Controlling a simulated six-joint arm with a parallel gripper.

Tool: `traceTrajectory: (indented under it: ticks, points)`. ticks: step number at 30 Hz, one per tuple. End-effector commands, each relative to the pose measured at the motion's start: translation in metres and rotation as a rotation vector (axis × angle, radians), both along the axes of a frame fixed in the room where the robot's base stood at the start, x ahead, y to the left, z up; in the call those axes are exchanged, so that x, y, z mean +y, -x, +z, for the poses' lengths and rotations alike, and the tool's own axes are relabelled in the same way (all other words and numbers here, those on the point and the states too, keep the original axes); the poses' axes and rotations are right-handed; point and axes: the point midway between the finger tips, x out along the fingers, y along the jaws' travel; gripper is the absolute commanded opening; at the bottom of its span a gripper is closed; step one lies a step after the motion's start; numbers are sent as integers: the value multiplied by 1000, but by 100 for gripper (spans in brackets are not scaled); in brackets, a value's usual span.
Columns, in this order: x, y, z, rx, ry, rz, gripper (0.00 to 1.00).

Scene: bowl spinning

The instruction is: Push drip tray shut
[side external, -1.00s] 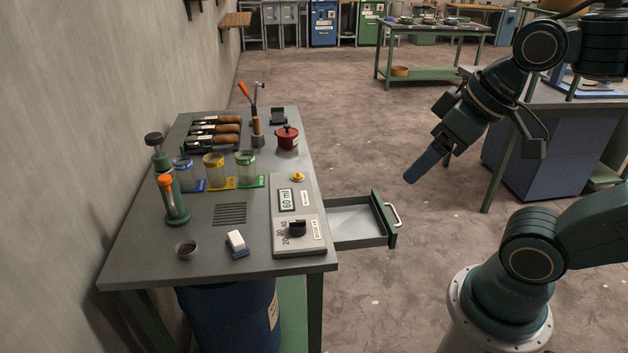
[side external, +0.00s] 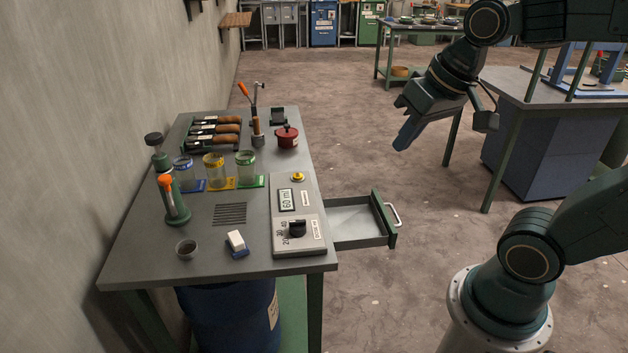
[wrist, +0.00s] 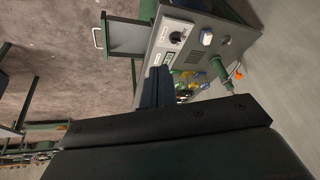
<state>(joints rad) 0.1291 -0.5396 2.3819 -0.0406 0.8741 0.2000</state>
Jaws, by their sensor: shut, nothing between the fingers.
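The drip tray (side external: 352,215) is a shallow grey drawer with a green front (side external: 383,217) and a pale bar handle (side external: 396,214). It is pulled out from the right side of the workbench, and its inside looks empty. The tray also shows at the top of the wrist view (wrist: 125,38), handle to the left. My gripper (side external: 402,146) is shut and empty. It hangs in the air, above and beyond the tray in the side view, touching nothing. In the wrist view its dark blue fingers (wrist: 157,86) overlap the bench edge.
The workbench (side external: 140,250) carries a control panel (side external: 297,220) with a knob, a red pot (side external: 287,137), several jars and tools. A wall (side external: 90,120) stands behind the bench at left. Another table (side external: 545,95) is at right. The floor right of the tray is clear.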

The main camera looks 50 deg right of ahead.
Motion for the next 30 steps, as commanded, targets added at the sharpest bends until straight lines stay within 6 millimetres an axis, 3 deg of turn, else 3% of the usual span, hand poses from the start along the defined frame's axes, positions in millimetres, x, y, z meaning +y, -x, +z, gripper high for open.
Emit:
traceTrajectory:
  ticks: [8, 17, 30]
  points:
    - [-38, -51, -8, 63, -105, -286, 0]
    - [-91, -97, -32, 117, -221, -595, 0]
    - [-190, -140, -97, 187, -392, -1060, 0]
